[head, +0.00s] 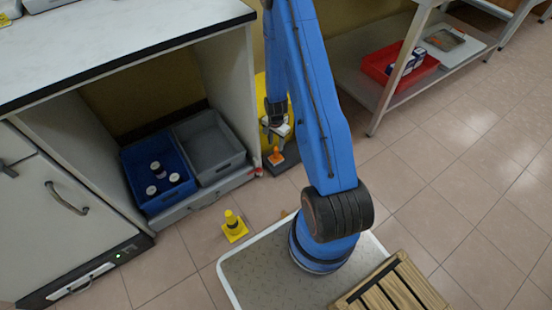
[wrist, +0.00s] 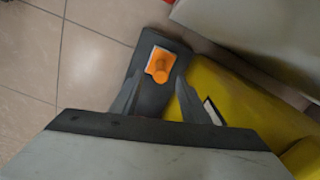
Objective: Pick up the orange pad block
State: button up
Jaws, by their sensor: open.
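The orange pad block (head: 276,158) is small and bright orange. It sits on a dark grey base (head: 287,160) low on the floor, beside the right end of the open cabinet. In the wrist view the orange block (wrist: 160,64) has a rounded knob and a pale edge, on the dark base (wrist: 176,43). My gripper (head: 277,138) is open and points down just above the block. In the wrist view its two fingers (wrist: 154,88) reach toward the block's near side, with the block ahead between their tips. Whether they touch it cannot be told.
A yellow object (wrist: 225,100) lies close to the right finger. The cabinet's side panel (head: 226,90) stands left of the gripper, with a blue crate (head: 136,160) and grey crate (head: 211,152) inside. A yellow cone-like piece (head: 234,228) stands on open floor. A shelf with a red tray (head: 420,72) is right.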

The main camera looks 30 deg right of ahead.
aim_at(276, 153)
jog(key=shift+w+f, duration=0.15)
jog(key=shift+f, duration=4.45)
grip_shut()
jog(key=shift+r, duration=0.1)
jog(key=shift+s+d+r, duration=0.1)
jog(key=shift+s+r, duration=0.1)
jog(key=shift+r, duration=0.3)
notch_tip(276, 153, up, 6)
jog(key=shift+r, duration=0.15)
jog(key=s, duration=1.9)
jog(key=shift+s+d+f, duration=0.2)
jog(key=shift+s+d, duration=0.1)
jog(key=shift+s, duration=0.05)
